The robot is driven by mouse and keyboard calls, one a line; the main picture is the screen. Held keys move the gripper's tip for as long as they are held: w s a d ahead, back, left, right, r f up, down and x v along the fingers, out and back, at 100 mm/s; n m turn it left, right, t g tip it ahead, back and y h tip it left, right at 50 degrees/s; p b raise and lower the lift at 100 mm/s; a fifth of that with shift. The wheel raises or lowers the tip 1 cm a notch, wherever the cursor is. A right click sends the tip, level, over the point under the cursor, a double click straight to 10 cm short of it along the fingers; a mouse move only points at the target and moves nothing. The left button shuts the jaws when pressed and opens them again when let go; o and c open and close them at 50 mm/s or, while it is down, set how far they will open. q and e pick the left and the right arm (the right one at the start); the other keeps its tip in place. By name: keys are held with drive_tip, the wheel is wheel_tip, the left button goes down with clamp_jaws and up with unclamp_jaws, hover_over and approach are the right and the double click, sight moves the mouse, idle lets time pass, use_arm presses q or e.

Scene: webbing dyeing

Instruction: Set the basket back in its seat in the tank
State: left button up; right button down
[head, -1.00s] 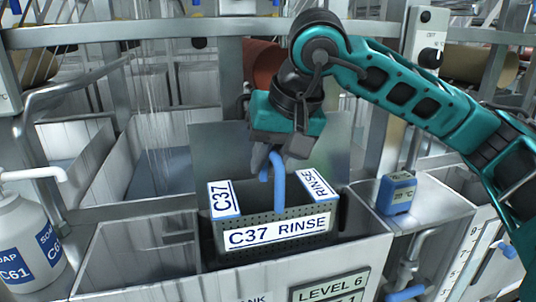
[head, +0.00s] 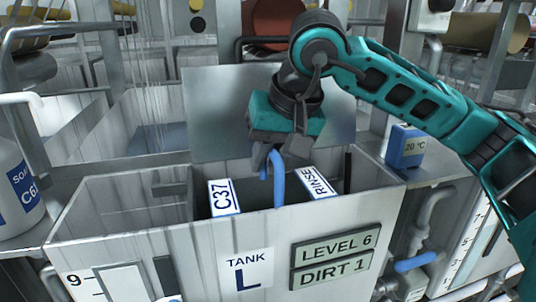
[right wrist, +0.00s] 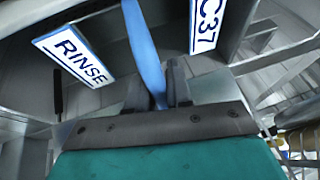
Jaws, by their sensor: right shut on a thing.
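The basket (head: 224,198) is inside the tank (head: 170,245), with its C37 and RINSE labels showing above the front wall. Its front face and underside are hidden by that wall, so I cannot tell whether it rests in its seat. My right gripper (head: 268,160) is shut on the basket's blue handle (head: 279,183), above the tank opening. In the right wrist view the handle (right wrist: 143,45) runs between the fingers (right wrist: 163,88), with the RINSE label (right wrist: 75,55) and the C37 label (right wrist: 206,25) on either side. My left gripper is not in view.
A grey metal panel (head: 215,105) stands behind the tank. A blue 20 °C box (head: 403,147) sits on the right ledge, and a soap bottle (head: 15,195) stands at left. Inside the tank, the left part beside the basket is open.

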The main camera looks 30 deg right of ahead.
wheel_tip(320, 180, down, 8)
drive_tip(key=b, duration=0.6)
drive_tip(key=shift+b, duration=0.3)
drive_tip(key=shift+f+b, duration=0.5)
drive_tip(key=shift+f, duration=0.4)
drive_tip(key=c, duration=0.9)
unclamp_jaws()
drive_tip(key=shift+c, duration=0.2)
drive_tip(key=p+v, duration=0.3)
drive_tip(key=v, duration=1)
